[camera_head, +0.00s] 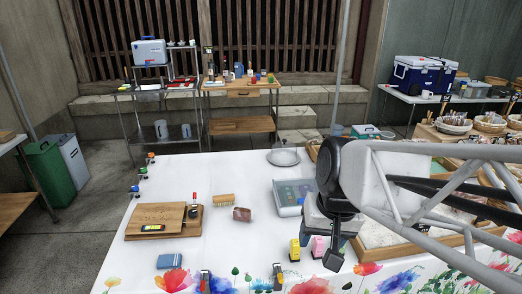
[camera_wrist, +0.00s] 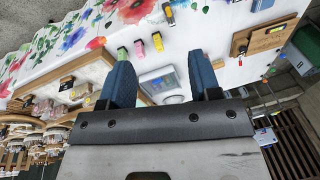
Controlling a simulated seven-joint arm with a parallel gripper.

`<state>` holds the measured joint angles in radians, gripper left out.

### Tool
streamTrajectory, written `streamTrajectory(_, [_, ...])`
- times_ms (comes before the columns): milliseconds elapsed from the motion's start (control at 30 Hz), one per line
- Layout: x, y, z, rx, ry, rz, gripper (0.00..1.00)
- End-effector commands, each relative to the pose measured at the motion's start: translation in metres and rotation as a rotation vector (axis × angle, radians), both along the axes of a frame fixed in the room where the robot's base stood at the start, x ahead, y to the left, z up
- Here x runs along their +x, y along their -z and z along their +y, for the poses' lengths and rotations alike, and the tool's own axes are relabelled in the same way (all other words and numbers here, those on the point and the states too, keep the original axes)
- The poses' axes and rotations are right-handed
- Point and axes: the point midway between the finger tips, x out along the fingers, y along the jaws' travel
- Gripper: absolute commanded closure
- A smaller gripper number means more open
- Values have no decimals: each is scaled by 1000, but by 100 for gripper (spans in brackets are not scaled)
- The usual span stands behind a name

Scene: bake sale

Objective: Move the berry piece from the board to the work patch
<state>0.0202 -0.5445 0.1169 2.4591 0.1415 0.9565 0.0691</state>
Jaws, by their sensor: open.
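My gripper (camera_head: 320,250) is open and empty above the right part of the white table; its two blue fingers (camera_wrist: 161,62) stand apart in the wrist view. A pink piece (camera_head: 318,244) shows beside a yellow piece (camera_head: 294,250) near the gripper; the wrist view shows pink (camera_wrist: 140,48), yellow (camera_wrist: 157,41) and green (camera_wrist: 122,53) pieces in a row. I cannot tell for sure which is the berry piece. I cannot pick out the work patch with certainty.
A clear-lidded tray (camera_head: 290,196) lies left of my arm. A plate (camera_head: 283,157) is farther back. Free white table lies between them.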

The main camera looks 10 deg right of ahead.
Motion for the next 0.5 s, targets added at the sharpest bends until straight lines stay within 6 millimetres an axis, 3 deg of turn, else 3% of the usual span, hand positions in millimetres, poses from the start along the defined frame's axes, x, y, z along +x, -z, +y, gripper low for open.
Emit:
streamTrajectory(200, [-33, -5, -13, -111, -93, -61, 43])
streamTrajectory(500, [-43, -6, -18, -152, -126, -80, 43])
